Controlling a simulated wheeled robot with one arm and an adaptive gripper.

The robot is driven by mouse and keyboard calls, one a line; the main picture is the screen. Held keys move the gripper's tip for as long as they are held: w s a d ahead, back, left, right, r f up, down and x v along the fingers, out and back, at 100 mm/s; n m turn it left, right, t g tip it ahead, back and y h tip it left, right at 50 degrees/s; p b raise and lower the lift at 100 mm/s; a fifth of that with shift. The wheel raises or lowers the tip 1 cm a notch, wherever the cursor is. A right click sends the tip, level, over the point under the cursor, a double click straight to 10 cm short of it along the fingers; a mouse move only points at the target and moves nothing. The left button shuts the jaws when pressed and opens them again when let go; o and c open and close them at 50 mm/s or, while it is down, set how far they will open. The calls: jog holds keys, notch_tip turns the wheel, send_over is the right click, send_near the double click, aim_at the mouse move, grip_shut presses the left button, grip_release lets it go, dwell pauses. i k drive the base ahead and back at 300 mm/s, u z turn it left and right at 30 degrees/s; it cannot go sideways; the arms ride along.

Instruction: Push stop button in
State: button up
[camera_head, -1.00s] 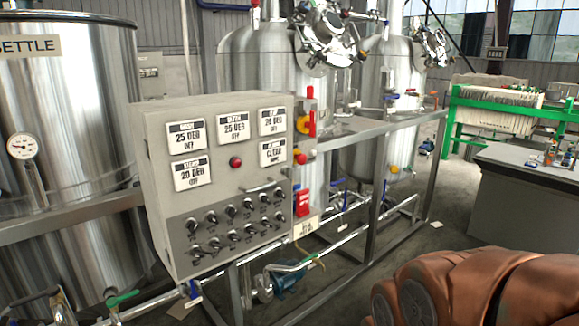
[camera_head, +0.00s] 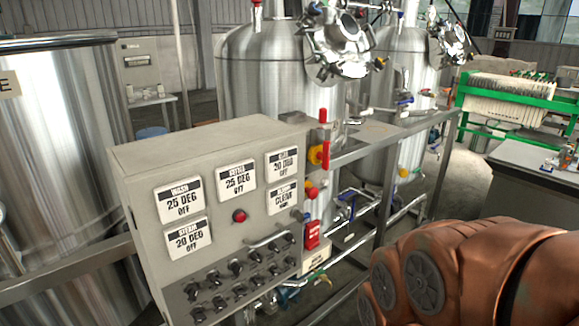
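A grey control cabinet (camera_head: 145,155) stands at lower left, angled so that its front and right side show. A round red button (camera_head: 240,215) sits on its front, among the label displays. On its right side, a red push button (camera_head: 312,192) on a yellow base sits below a red-and-yellow switch (camera_head: 319,154). No readable label shows which of these buttons is the stop button, and whether either is pressed in cannot be told. My copper-coloured arm fills the lower right, apart from the cabinet in the picture. My gripper is out of view.
A red box (camera_head: 312,235) hangs low on the cabinet's right side. A metal rail (camera_head: 400,135) runs behind it, before the steel tanks (camera_head: 260,90). A grey bench (camera_head: 525,178) and a green-framed press (camera_head: 515,105) stand at right.

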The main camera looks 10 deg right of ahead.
aim_at(312, 193)
jog(key=u, duration=0.05)
jog(key=i, duration=0.1)
jog(key=z, duration=1.6)
jog(key=k, duration=0.95)
jog(key=u, duration=1.55)
jog(key=i, duration=0.5)
jog(key=z, duration=0.05)
